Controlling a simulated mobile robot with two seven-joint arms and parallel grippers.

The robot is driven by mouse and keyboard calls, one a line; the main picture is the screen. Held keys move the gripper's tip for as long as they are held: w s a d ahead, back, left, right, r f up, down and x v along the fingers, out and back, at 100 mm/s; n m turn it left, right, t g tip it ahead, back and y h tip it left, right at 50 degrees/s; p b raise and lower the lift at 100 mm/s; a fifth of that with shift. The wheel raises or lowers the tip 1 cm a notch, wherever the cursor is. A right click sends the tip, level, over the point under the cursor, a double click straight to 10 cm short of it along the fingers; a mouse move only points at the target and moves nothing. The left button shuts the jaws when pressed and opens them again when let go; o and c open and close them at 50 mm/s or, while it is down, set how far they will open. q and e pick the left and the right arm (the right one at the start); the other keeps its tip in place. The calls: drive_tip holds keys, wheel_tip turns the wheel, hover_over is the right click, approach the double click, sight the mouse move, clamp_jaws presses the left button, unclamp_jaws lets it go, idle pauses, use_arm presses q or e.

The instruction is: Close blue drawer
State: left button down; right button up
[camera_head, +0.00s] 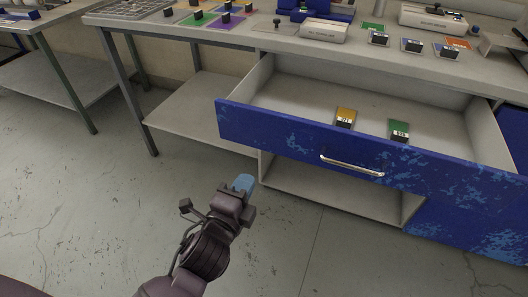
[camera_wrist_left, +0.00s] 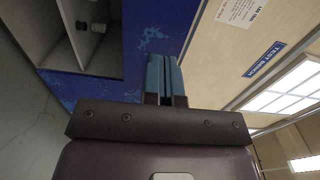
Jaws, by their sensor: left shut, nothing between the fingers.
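The blue drawer (camera_head: 265,133) under the workbench is pulled well out, in the right half of the head view. Its worn blue front carries a metal bar handle (camera_head: 352,166). A yellow labelled block (camera_head: 346,117) and a green labelled block (camera_head: 399,130) lie inside it. My left gripper (camera_head: 244,184) is shut and empty, in front of the drawer and left of the handle. In the head view it appears apart from the drawer front. In the left wrist view its blue fingers (camera_wrist_left: 163,75) are together, with a blue panel (camera_wrist_left: 130,35) beside them. My right gripper is not in view.
The workbench top (camera_head: 265,45) holds coloured cards, labelled blocks and a blue device (camera_head: 316,9). An open shelf (camera_head: 330,192) lies below the drawer. A second table (camera_head: 50,75) stands at far left. The floor in front is clear.

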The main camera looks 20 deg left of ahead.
use_arm(q)
drive_tip(key=b, duration=0.2)
approach(272, 135)
drive_tip(key=w, duration=0.5)
drive_tip(key=shift+w+f, duration=0.15)
drive_tip(key=shift+f, duration=0.05)
drive_tip(key=shift+w+b, duration=0.35)
drive_tip(key=shift+w, duration=0.35)
drive_tip(key=shift+w+r, duration=0.15)
drive_tip(key=shift+w, duration=0.25)
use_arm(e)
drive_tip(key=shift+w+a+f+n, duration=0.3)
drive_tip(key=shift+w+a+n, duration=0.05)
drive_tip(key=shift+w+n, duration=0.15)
